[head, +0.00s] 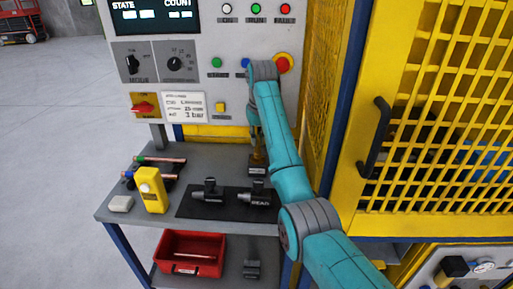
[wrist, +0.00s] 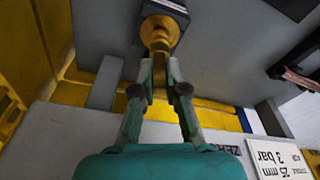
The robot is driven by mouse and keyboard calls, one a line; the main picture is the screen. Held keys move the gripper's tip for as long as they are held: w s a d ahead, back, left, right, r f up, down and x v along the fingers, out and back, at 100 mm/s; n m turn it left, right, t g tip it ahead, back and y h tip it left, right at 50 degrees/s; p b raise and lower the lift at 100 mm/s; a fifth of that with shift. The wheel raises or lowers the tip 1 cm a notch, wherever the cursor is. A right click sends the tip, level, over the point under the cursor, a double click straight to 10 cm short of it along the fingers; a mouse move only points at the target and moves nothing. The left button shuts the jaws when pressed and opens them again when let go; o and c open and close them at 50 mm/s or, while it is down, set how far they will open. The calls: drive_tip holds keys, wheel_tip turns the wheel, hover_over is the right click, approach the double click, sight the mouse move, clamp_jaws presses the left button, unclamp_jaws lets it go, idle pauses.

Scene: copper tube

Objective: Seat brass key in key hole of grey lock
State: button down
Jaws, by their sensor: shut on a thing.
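The grey lock (head: 257,169) is a small dark block with a pale label, standing at the back right of the grey table. In the wrist view its dark top (wrist: 178,9) shows at the upper edge. The brass key (wrist: 158,30) has a round, wide part against the lock. My gripper (wrist: 160,72) is shut on the key's near end, with a teal finger on each side. In the head view my gripper (head: 256,140) is above the lock, partly behind my arm. The key hole is hidden, so I cannot tell how deep the key sits.
A black mat (head: 183,208) with two dark fittings (head: 209,190) lies in front of the lock. The control panel (head: 205,105) rises behind; yellow mesh (head: 440,120) stands at right.

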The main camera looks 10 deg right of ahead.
sight(257, 147)
drive_tip(key=shift+f, duration=1.9)
drive_tip(key=shift+f, duration=0.15)
drive_tip(key=c, duration=1.2)
unclamp_jaws()
